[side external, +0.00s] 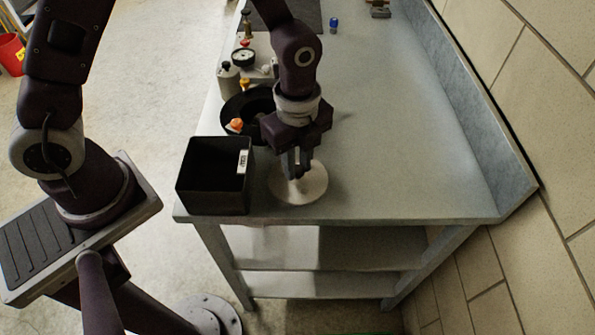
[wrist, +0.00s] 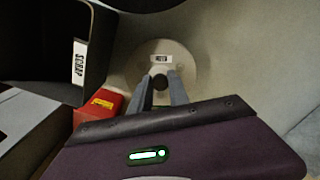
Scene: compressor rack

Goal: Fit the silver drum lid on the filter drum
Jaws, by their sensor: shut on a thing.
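The silver drum lid (side external: 312,186) is a pale round disc near the front edge of the bench; I cannot tell whether it rests on the top or hangs just above it.
A black open box (side external: 212,188) labelled SCRAP in the wrist view (wrist: 80,62) stands close left of the lid. Gauge and fittings (side external: 243,57) stand farther back. The bench's right side (side external: 420,150) is clear.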

